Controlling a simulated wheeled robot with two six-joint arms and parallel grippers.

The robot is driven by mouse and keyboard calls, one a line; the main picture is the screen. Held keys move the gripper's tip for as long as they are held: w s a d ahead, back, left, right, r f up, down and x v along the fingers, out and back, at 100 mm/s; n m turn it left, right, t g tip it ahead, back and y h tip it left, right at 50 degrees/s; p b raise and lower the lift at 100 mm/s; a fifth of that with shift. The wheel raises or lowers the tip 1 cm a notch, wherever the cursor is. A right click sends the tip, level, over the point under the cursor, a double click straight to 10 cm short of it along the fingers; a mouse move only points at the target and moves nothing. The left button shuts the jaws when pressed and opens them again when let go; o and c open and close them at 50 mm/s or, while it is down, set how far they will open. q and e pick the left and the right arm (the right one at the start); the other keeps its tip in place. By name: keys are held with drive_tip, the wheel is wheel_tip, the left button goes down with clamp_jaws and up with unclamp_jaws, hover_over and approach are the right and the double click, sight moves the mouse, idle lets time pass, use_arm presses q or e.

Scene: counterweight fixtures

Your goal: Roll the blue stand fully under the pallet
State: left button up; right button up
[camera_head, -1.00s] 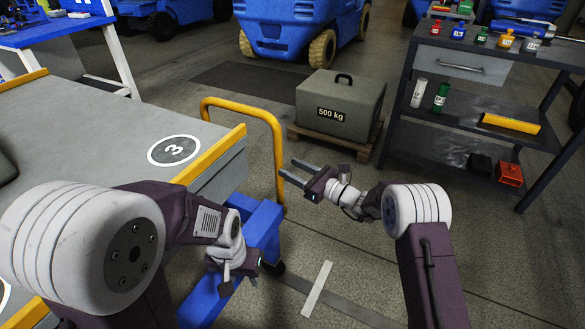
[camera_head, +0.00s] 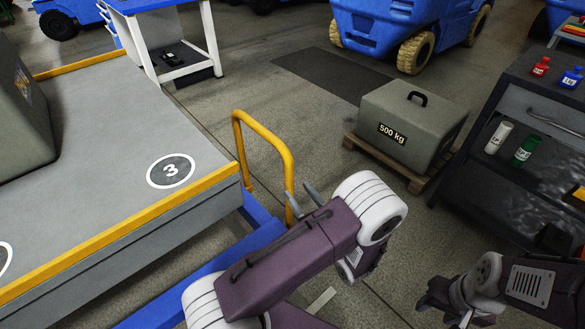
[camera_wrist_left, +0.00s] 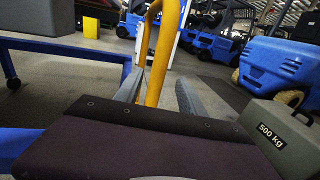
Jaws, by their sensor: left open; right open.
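The blue stand (camera_head: 172,287) is a low blue frame with a yellow hoop handle (camera_head: 284,150). It sits on the floor along the right side of the grey pallet (camera_head: 110,130), which has yellow edges and a "3" mark. How far it reaches beneath the pallet is hidden. My left gripper (camera_head: 305,199) is open beside the handle's right post. In the left wrist view, the yellow handle (camera_wrist_left: 164,50) rises between the fingers (camera_wrist_left: 160,92); contact cannot be told. My right gripper (camera_head: 438,300) is at lower right, away from the stand, its fingertips unclear.
A grey 500 kg weight (camera_head: 412,125) rests on a small wooden base (camera_head: 420,181) right of the handle. A dark shelf cart (camera_head: 500,190) stands at the right edge. A blue vehicle (camera_head: 385,35) and white-legged table (camera_head: 190,70) stand behind.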

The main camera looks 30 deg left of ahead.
use_arm(q)
drive_tip(key=b+x, duration=0.2)
drive_tip(key=x, duration=0.7)
drive_tip(key=shift+a, duration=0.15)
drive_tip(key=shift+s, duration=0.1)
clamp_jaws()
drive_tip(key=shift+f, duration=0.1)
idle(0.9)
